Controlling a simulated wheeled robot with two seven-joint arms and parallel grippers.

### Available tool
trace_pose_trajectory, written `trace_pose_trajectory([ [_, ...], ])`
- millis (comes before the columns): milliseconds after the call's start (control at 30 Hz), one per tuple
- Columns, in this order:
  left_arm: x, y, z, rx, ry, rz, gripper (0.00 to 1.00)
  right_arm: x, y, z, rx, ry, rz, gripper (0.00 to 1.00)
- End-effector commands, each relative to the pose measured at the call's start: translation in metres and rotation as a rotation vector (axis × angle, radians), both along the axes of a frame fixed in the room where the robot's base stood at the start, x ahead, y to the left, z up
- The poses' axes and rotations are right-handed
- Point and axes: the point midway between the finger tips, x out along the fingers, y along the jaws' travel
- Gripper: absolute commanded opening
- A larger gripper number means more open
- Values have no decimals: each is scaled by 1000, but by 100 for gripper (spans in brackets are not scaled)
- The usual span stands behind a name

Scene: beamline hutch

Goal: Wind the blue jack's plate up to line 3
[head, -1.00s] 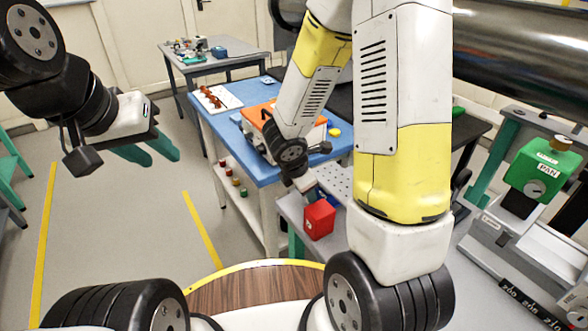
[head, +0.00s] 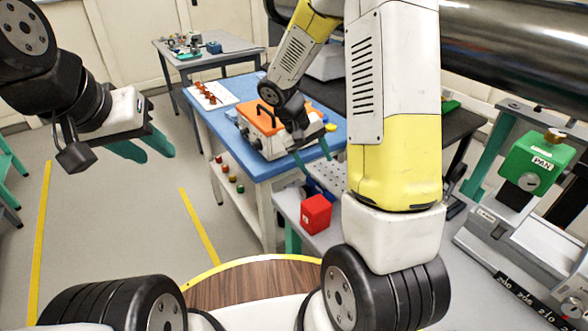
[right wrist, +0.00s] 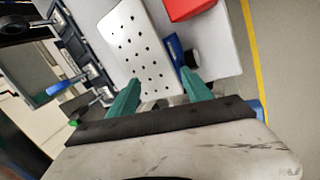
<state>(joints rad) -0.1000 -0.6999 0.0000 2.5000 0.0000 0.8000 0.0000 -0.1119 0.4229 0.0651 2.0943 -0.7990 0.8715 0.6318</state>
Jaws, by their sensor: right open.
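A blue piece (head: 316,189), which looks like part of the blue jack, shows partly behind the red block at the grey bench. In the right wrist view a blue bar (right wrist: 175,50) with a dark round knob (right wrist: 193,58) lies beside a perforated metal plate (right wrist: 143,42). I cannot tell whether that plate belongs to the jack, and I see no line marks. My right gripper (head: 312,157) is open and empty above the bench; in the right wrist view its green fingers (right wrist: 162,84) point toward the plate and knob. My left gripper (head: 143,147) is open and empty over the floor.
A red block (head: 316,214) stands at the grey bench's near edge. An orange-topped case (head: 268,118) sits on the blue table (head: 232,108) beyond. A green device labelled PAN (head: 536,160) stands at right.

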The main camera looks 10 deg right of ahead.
Motion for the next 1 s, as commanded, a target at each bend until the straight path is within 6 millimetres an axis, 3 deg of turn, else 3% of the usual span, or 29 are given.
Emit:
trace_pose_trajectory([
  [100,0,0,0,0,0,0,36,9,6,-4,49,-39,-464,58],
  [200,0,0,0,0,0,0,36,14,16,-5,73,-56,-800,58],
  [400,0,0,0,0,0,0,36,24,34,-16,59,-46,-1222,58],
  [667,0,0,0,0,0,0,36,23,36,-36,31,-42,-1326,58],
  [1000,0,0,0,0,0,0,36,6,29,-85,30,-43,-1322,58],
])
